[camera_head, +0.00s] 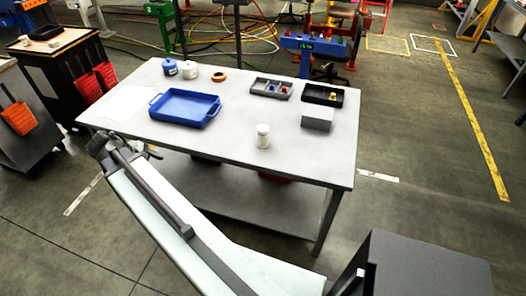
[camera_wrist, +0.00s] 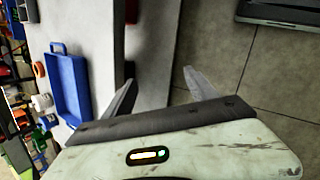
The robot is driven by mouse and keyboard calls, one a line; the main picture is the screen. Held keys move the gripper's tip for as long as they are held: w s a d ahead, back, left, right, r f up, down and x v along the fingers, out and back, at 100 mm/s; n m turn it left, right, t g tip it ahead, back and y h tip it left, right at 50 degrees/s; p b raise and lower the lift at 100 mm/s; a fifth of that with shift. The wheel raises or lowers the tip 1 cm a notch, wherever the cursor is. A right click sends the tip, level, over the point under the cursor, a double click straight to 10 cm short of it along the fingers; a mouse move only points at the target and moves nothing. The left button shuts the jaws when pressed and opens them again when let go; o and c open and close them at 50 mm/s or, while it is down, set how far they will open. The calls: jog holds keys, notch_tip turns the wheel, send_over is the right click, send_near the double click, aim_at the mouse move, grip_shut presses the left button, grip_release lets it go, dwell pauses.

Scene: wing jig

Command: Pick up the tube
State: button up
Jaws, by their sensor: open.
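A small upright white cylinder (camera_head: 263,135), possibly the tube, stands on the grey table (camera_head: 225,135) near its front edge, right of centre. Its marking is too small to read. I cannot pick it out in the wrist view. My gripper (camera_head: 108,148) is at the table's front left corner, well left of the cylinder. In the wrist view my gripper (camera_wrist: 160,77) has its two fingers spread apart with nothing between them; the table edge and a pale surface lie beyond.
A blue tray (camera_head: 186,122) sits on the table's left; behind it are a blue jar (camera_head: 169,67), a white jar (camera_head: 189,70) and an orange ring (camera_head: 219,77). A grey divided bin (camera_head: 271,97), a black bin (camera_head: 323,102) and a grey block (camera_head: 317,124) stand at right.

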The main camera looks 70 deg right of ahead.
jog(key=s+d+f+n+g+h+b, duration=0.1)
jog(key=s+d+f+b, duration=0.15)
jog(key=d, duration=0.45)
jog(key=s+d+f+n+g+h+b, duration=0.1)
jog(key=s+d+f, duration=0.1)
jog(key=s+d, duration=0.3)
jog(key=n+g+h+b, duration=0.3)
jog(key=n+g+b, duration=0.1)
jog(key=g+b, duration=0.15)
send_near(263, 136)
jog(key=d, duration=0.2)
jog(key=s+d, duration=0.1)
jog(key=s+d+f, duration=0.1)
jog(key=d, duration=0.1)
jog(key=shift+d+f, duration=0.15)
jog(key=shift+d, duration=0.2)
jog(key=shift+b+x, duration=0.7)
jog(key=shift+x, duration=0.25)
jog(key=b+x, duration=0.1)
jog(key=x, duration=0.4)
jog(key=shift+s+d+b, duration=0.25)
jog(key=shift+d+b, duration=0.05)
jog(key=shift+d, duration=0.05)
grip_shut()
